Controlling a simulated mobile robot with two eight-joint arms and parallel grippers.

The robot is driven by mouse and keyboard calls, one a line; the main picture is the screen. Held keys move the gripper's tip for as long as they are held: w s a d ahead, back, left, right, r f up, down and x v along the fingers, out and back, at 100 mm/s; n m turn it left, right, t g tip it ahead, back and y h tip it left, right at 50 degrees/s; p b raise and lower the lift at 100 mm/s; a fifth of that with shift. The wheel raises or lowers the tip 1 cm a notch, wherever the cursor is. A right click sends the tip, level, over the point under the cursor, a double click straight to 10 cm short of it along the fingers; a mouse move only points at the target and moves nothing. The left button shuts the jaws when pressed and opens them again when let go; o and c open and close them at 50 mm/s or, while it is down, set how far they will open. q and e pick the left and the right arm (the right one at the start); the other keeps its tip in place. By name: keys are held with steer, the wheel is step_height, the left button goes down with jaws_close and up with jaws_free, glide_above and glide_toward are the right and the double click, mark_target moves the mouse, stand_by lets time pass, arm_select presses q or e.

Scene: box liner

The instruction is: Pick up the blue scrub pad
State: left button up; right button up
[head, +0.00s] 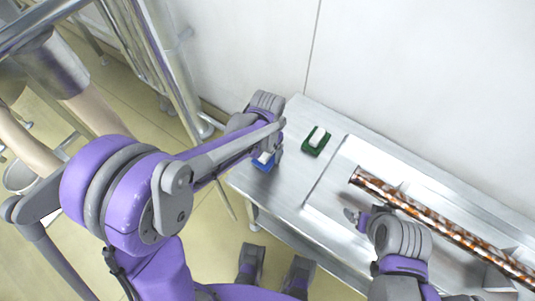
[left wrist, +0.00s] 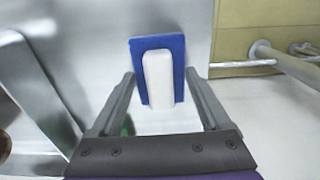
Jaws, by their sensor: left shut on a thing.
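The blue scrub pad (head: 263,166) has a white block-like handle on a blue base. In the head view it is at the left end of the metal table, partly hidden by my left gripper (head: 270,153). In the left wrist view the pad (left wrist: 177,45) lies between the two fingers of my left gripper (left wrist: 162,78), which is shut on it. I cannot tell if the pad is clear of the table. My right gripper (head: 359,217) is over the tray, near the long tube; its opening is unclear.
A green scrub pad (head: 315,147) with a white handle stands on the table (head: 300,112), right of the blue one. A shallow metal tray (head: 338,172) holds a long brown patterned tube (head: 425,214). A white wall (head: 400,70) runs behind. Metal rails (head: 150,55) stand at left.

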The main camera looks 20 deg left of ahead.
arm_select(q)
steer(key=shift+r, duration=0.1)
step_height(320, 180, up, 10)
steer(key=shift+f+p, duration=0.1)
steer(key=shift+p, duration=0.55)
steer(key=o, duration=0.7)
steer(key=shift+c, duration=0.2)
steer(key=c, duration=0.5)
steer(key=shift+d, duration=0.1)
